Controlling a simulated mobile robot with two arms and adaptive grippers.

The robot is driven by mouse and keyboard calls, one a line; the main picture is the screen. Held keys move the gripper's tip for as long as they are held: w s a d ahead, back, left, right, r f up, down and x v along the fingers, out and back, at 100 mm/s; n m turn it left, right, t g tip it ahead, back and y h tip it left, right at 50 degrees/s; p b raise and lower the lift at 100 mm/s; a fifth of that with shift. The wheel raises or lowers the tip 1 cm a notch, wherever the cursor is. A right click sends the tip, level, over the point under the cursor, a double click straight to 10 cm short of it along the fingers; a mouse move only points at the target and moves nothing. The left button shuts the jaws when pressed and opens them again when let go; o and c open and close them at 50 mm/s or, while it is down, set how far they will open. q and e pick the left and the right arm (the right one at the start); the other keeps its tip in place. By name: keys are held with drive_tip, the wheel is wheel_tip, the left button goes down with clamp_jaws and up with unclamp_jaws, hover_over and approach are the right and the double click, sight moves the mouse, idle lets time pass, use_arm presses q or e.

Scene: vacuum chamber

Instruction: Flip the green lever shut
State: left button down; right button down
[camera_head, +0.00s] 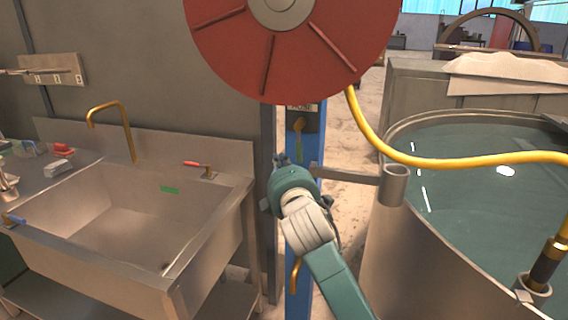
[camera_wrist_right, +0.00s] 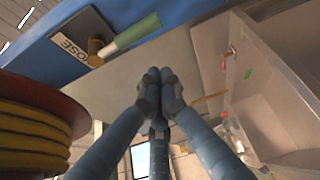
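The green lever (camera_head: 299,149) hangs down from a brass valve (camera_head: 298,126) on a blue post, below the red hose reel. In the right wrist view the green lever (camera_wrist_right: 132,34) shows at the top, reaching out from the brass fitting (camera_wrist_right: 96,52) beside a label. My right gripper (camera_head: 281,159) is in front of the post, just left of and below the lever in the head view. In the wrist view its fingertips (camera_wrist_right: 158,76) are together, with nothing seen between them and apart from the lever. My left gripper is not in view.
The red hose reel (camera_head: 290,45) stands above the post, and its yellow hose (camera_head: 430,161) runs right. A metal sink (camera_head: 120,215) is at left, with a red-handled tap (camera_head: 198,167) on its rim. A round water tank (camera_head: 400,255) is at right.

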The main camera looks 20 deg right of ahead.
sight(300, 141)
drive_tip(key=w, duration=0.6)
drive_tip(key=s+d+p, duration=0.2)
drive_tip(key=s+d, duration=0.1)
drive_tip(key=shift+d, duration=0.2)
